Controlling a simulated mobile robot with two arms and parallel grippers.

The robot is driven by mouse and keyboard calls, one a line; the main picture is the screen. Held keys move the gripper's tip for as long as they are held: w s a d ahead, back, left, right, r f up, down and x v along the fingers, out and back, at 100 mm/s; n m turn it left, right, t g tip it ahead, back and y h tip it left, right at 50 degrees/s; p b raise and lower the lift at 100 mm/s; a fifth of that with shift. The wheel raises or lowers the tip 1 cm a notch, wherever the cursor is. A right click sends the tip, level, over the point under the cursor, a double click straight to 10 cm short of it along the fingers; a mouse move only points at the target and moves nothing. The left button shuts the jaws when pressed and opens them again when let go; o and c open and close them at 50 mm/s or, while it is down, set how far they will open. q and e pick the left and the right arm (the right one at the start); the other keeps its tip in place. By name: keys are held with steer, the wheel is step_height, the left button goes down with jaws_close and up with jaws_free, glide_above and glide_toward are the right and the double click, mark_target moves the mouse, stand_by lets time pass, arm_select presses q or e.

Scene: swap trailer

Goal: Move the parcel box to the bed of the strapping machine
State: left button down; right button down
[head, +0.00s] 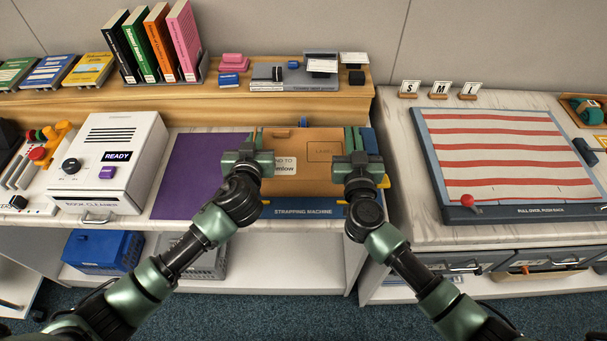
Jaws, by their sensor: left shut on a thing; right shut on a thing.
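The parcel box (310,180) is brown cardboard with a white label and shows in the middle of the head view. It is over or on the bed of the strapping machine (303,211); I cannot tell whether its underside touches the bed. The machine is blue with a lettered front edge, and most of its bed is hidden by the box. My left gripper (255,165) is shut on the box's left side. My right gripper (347,165) is shut on the box's right side.
A purple mat (197,180) lies left of the machine, beside a white book cleaner (112,160). A wooden shelf (220,108) with books and small items runs behind. A striped board (510,160) with a dark frame is on the right counter.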

arm_select(q)
steer(key=c, duration=1.6)
jaws_free()
steer(key=shift+a+f, duration=0.1)
steer(key=shift+f, duration=0.1)
arm_select(e)
steer(key=c, duration=1.6)
jaws_free()
steer(key=shift+f, duration=0.15)
arm_select(q)
steer(key=shift+s+r, duration=0.1)
steer(key=shift+s, duration=0.35)
steer(key=v, duration=1.1)
arm_select(e)
steer(key=s, duration=1.2)
arm_select(q)
steer(key=shift+r, duration=0.1)
